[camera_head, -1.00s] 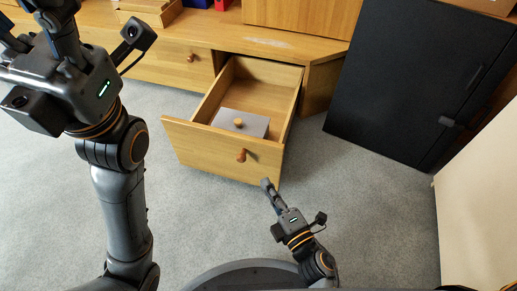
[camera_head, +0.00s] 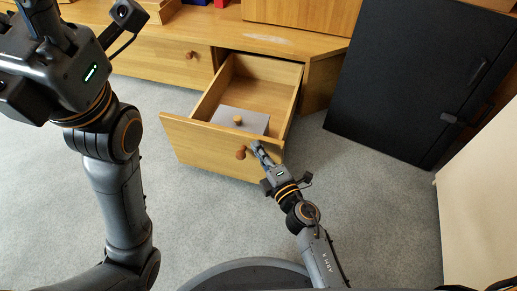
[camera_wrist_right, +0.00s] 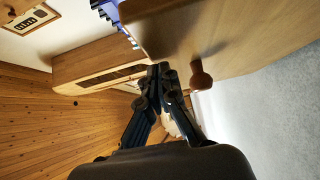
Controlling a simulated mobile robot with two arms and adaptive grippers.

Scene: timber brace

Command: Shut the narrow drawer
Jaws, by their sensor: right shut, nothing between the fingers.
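The wooden drawer (camera_head: 205,148) stands pulled out of the low cabinet, its front facing me with a round brown knob (camera_head: 241,153). A grey box with a small wooden knob (camera_head: 240,121) lies inside it. My right gripper (camera_head: 256,146) is shut and empty, at the drawer front just right of the knob. In the right wrist view its closed fingertips (camera_wrist_right: 160,72) are close to the drawer front (camera_wrist_right: 240,35), beside the knob (camera_wrist_right: 201,76). I cannot tell whether they touch it. My left gripper (camera_head: 42,18) is raised at the upper left, its fingers partly cut off by the frame.
The cabinet (camera_head: 150,62) runs along the back, with a closed drawer or door left of the open one. A black panel-like cabinet (camera_head: 410,80) stands at the right, near a pale panel (camera_head: 480,205). Grey carpet (camera_head: 385,215) is free in front.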

